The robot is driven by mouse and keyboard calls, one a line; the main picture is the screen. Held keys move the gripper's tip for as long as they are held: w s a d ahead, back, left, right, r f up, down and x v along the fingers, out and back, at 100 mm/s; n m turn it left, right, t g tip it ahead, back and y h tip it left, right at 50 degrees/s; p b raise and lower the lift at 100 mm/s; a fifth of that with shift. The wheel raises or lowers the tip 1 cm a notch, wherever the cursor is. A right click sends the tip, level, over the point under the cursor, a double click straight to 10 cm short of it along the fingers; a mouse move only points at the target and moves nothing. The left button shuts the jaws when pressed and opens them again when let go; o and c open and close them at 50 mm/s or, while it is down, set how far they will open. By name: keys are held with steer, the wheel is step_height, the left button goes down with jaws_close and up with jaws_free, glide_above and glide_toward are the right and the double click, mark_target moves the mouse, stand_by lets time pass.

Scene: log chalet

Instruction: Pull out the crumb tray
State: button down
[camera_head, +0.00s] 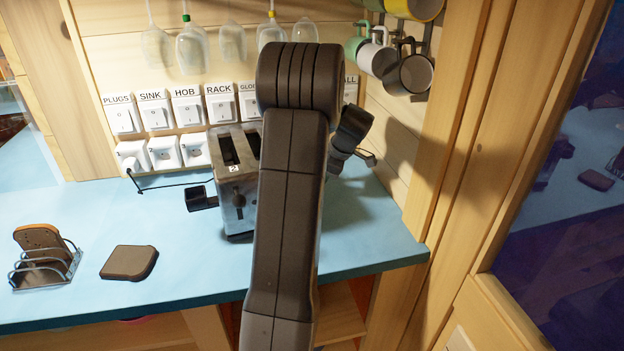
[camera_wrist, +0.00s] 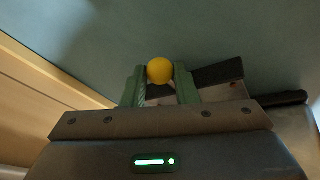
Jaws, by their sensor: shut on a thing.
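The metal toaster (camera_head: 232,205), marked 2, stands on the blue counter against the wall, its right side hidden behind my arm. The head view hides my fingertips and shows no crumb tray clearly. In the wrist view, the green fingers of my gripper (camera_wrist: 160,82) are closed around a round yellow knob (camera_wrist: 160,70). How the knob joins the crumb tray is hidden. A dark bracket-like part (camera_wrist: 220,75) lies just right of the fingers, and a grey surface shows at the right edge.
A toast rack (camera_head: 45,268) and a brown slice (camera_head: 129,262) lie on the counter (camera_head: 185,290) at left. Labelled switches (camera_head: 157,112) line the wall. Glasses (camera_head: 192,50) and mugs (camera_head: 376,58) hang above. A wooden post (camera_head: 450,130) bounds the right side.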

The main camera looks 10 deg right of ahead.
steer(key=c, duration=1.1)
jaws_free()
steer(key=shift+c, duration=0.2)
steer(key=shift+r, duration=0.1)
steer(key=v, duration=0.7)
steer(key=shift+r+b, duration=0.25)
steer(key=shift+b, duration=0.05)
steer(key=shift+s, duration=0.1)
steer(key=x, duration=0.7)
steer(key=shift+a+f+p, duration=0.1)
steer(key=shift+f+p, duration=0.25)
